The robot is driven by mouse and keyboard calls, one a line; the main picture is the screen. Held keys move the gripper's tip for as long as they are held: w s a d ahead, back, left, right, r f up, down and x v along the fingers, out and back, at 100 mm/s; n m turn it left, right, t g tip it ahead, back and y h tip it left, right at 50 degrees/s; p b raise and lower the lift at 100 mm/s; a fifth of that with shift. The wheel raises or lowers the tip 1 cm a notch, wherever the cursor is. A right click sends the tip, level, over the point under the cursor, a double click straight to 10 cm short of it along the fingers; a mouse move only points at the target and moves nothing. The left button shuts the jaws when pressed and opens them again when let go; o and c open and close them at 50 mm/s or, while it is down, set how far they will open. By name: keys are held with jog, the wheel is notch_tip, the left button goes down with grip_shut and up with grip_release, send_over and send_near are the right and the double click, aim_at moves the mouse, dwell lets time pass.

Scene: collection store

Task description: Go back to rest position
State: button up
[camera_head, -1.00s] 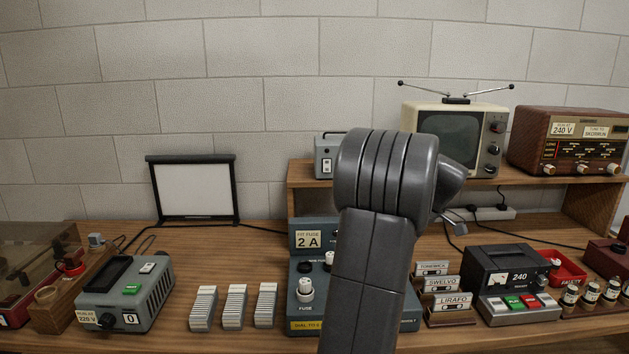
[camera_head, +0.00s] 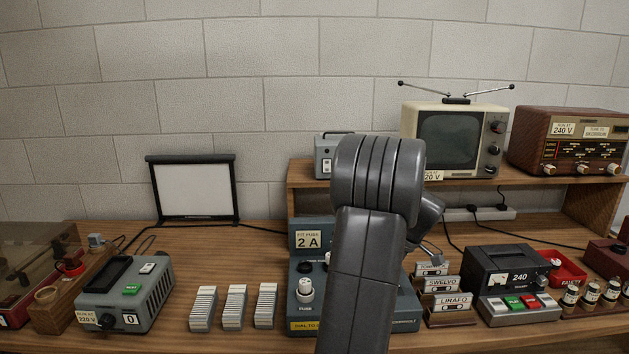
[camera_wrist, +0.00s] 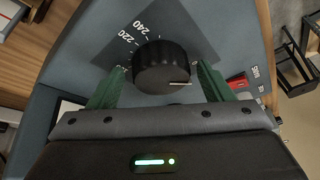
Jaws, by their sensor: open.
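My gripper (camera_wrist: 162,72) shows in the wrist view with its two green fingers apart, one on each side of a black dial knob (camera_wrist: 160,66). The knob sits on a blue-grey panel (camera_wrist: 95,50) marked 220 and 240. I cannot tell whether the fingers touch the knob, but they are not closed on it. In the head view my grey arm rises in front of the blue-grey unit (camera_head: 305,268) labelled FIT FUSE 2 A and hides much of it. The gripper is mostly hidden behind the arm there.
A television (camera_head: 449,138) and a wooden radio (camera_head: 570,142) are on the shelf. A grey box (camera_head: 125,293) and a white screen (camera_head: 194,188) are left. Open space lies above the bench.

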jog(key=shift+s+r+m+t, duration=0.25)
jog(key=shift+m+t, duration=0.15)
jog(key=shift+m, duration=0.5)
jog(key=m+t+h+p, duration=0.1)
jog(key=m, duration=0.2)
jog(key=shift+p, duration=0.3)
jog(key=m+h+p, duration=0.1)
jog(key=m+p, duration=0.1)
jog(key=m, duration=0.1)
jog(key=shift+s+a+r+t, duration=0.1)
jog(key=shift+a+t, duration=0.05)
jog(key=shift+t, duration=0.15)
jog(key=m+h+p, duration=0.1)
jog(key=m+p, duration=0.2)
jog(key=m, duration=0.1)
jog(key=shift+a+h+p, duration=0.1)
jog(key=shift+h+p, duration=0.2)
jog(key=shift+p, duration=0.05)
jog(key=shift+a+m+h+p, duration=0.15)
jog(key=shift+m+h+p, duration=0.6)
jog(key=shift+m, duration=1.05)
jog(key=shift+a+f+m+h+b, duration=0.15)
jog(key=shift+m+h+b, duration=0.15)
jog(key=shift+m, duration=0.45)
jog(key=shift+d+f+m+h+b, duration=0.1)
jog(key=shift+m+h+b, duration=0.15)
jog(key=shift+m, duration=0.5)
jog(key=shift+r+m, duration=0.1)
jog(key=shift+m, duration=0.2)
jog(key=shift+s+a, duration=0.1)
